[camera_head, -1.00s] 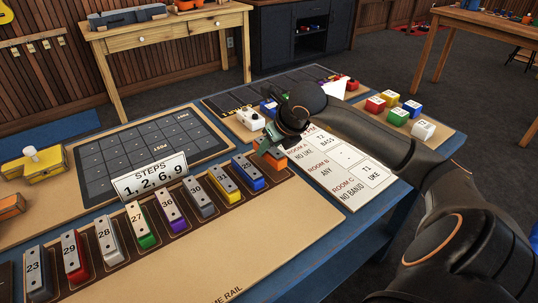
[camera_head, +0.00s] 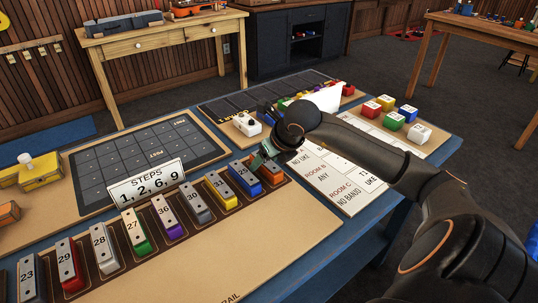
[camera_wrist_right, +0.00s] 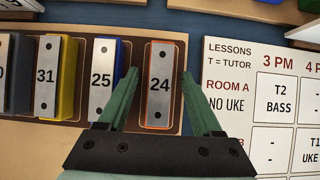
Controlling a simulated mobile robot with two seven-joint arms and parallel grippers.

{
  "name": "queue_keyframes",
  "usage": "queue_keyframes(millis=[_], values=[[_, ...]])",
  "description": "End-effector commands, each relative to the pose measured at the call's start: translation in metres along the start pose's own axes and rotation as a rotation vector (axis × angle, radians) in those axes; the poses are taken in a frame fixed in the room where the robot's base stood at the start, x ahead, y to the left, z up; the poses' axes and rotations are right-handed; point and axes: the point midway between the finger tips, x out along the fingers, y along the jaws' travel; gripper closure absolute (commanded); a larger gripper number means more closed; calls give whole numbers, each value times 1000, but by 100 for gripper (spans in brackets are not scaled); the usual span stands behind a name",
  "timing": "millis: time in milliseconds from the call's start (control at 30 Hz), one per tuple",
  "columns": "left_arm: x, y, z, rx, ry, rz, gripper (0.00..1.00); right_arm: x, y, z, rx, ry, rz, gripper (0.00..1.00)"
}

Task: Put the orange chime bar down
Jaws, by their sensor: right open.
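The orange chime bar (camera_head: 271,174) has a silver top and lies in the last slot at the right end of the brown chime rail. In the right wrist view the bar (camera_wrist_right: 159,88) reads 24 and lies flat. My right gripper (camera_head: 262,158) is just above and behind it in the head view, partly hiding it. In the wrist view the green fingers (camera_wrist_right: 163,75) are open and apart, one to each side of the bar, with nothing held. My left gripper is not in view.
The blue bar 25 (camera_wrist_right: 103,80) lies close to the left of the orange bar, with several other bars along the rail. A lessons sheet (camera_head: 345,182) lies to the right. A steps card (camera_head: 147,187) stands behind the rail. The board's front is bare.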

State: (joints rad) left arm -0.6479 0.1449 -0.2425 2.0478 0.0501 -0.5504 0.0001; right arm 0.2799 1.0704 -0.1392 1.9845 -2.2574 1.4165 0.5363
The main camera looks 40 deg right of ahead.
Motion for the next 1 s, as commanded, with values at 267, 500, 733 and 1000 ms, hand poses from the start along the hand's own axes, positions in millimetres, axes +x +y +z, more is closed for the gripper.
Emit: queue_keyframes(millis=[267, 500, 733, 1000], values=[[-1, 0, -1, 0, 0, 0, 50, -45, -1, 1, -4, -2, -5, 34], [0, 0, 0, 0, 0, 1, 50, -94, 0, 0, -4, -1, -3, 34], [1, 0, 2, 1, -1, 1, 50, -116, 0, 0, -1, 0, -1, 34], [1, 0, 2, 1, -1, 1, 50, -120, 0, 0, 0, 0, 0, 34]])
